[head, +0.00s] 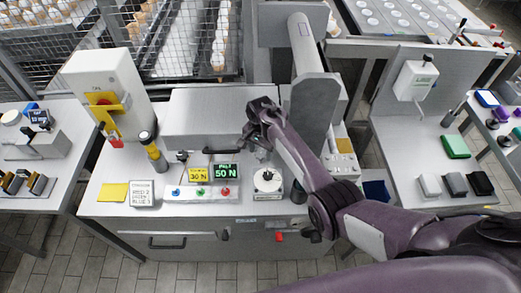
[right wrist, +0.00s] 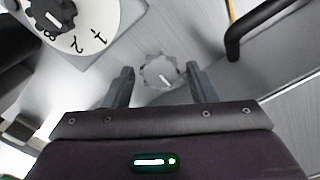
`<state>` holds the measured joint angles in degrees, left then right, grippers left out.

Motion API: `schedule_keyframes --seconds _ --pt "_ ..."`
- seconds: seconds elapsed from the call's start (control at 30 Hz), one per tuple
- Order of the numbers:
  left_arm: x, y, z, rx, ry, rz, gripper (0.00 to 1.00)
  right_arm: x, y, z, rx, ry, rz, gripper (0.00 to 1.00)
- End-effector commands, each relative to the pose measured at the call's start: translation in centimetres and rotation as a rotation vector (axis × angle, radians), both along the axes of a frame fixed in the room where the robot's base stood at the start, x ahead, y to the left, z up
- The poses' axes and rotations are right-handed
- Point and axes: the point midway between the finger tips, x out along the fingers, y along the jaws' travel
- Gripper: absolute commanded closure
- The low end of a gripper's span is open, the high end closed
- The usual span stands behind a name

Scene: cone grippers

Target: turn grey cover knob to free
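My right gripper (right wrist: 163,88) is open, with one finger on each side of the knob in the picture and visible gaps to both. I cannot tell how far the fingertips are above the panel. In the head view the right gripper (head: 262,140) is above the middle bench. My left gripper is not in view.
A white dial with a black knob (head: 268,177) stands just in front of the gripper. A black bar handle (head: 222,151) and green display (head: 226,172) are to its left. A grey column (head: 314,105) rises close to its right. A yellow-handled switch box (head: 105,90) stands farther left.

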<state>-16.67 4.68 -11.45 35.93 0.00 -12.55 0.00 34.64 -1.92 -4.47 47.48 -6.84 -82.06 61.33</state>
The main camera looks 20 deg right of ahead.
Motion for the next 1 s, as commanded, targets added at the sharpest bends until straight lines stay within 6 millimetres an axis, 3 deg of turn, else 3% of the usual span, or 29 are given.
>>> schedule_keyframes --seconds 0.03,0.27,0.67,1.0 --pt "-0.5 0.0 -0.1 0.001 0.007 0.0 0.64 0.0 0.0 0.0 0.0 0.0 0.0 0.55" --pt "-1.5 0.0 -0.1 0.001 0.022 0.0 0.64 0.0 0.0 0.0 0.0 0.0 0.0 0.85" --pt "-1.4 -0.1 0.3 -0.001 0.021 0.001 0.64 0.0 0.0 0.1 -0.001 0.002 0.079 0.85" --pt "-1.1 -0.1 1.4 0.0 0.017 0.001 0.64 -0.1 0.0 0.2 0.0 0.003 0.347 0.85"
